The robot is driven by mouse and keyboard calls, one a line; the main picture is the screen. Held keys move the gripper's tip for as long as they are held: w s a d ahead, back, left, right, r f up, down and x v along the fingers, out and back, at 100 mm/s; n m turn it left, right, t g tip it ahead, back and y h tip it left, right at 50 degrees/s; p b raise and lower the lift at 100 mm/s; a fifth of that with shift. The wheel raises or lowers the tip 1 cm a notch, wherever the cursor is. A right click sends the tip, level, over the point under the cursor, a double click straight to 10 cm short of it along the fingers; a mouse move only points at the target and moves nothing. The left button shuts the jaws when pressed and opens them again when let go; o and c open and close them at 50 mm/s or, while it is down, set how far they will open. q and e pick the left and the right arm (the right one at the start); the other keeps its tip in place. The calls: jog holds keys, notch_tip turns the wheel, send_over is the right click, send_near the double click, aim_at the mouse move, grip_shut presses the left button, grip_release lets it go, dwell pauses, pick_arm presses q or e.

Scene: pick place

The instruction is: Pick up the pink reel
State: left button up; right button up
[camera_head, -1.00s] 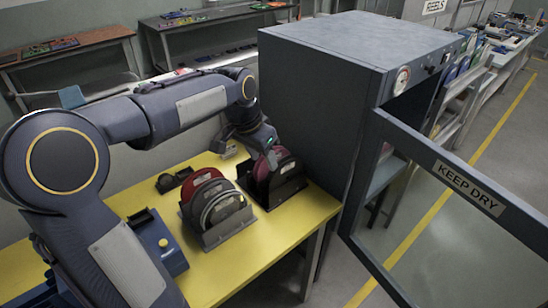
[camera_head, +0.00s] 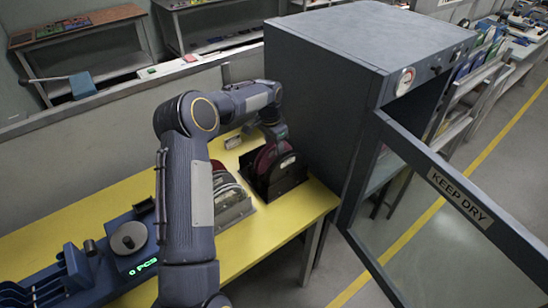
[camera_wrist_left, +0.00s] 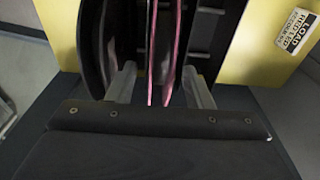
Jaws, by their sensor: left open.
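The pink reel (camera_head: 264,158) stands upright in a black rack (camera_head: 292,180) on the yellow table, beside the grey cabinet. In the left wrist view two thin pink edges of the reel (camera_wrist_left: 152,50) run up the middle. My left gripper (camera_head: 274,138) is over the top of this rack. In the left wrist view its two fingers (camera_wrist_left: 160,88) are open, one on each side of the pink edges. Gaps seem to remain, and contact cannot be told. Dark discs or rack plates stand close to the left finger. My right gripper is not in view.
A second rack (camera_head: 238,210) with several reels stands to the left, partly behind my arm.

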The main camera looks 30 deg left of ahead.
pick_arm(q)
notch_tip(320, 180, down, 2)
jog(key=shift+w, duration=0.1)
grip_shut()
jog(key=shift+r, duration=0.1)
dwell(0.4)
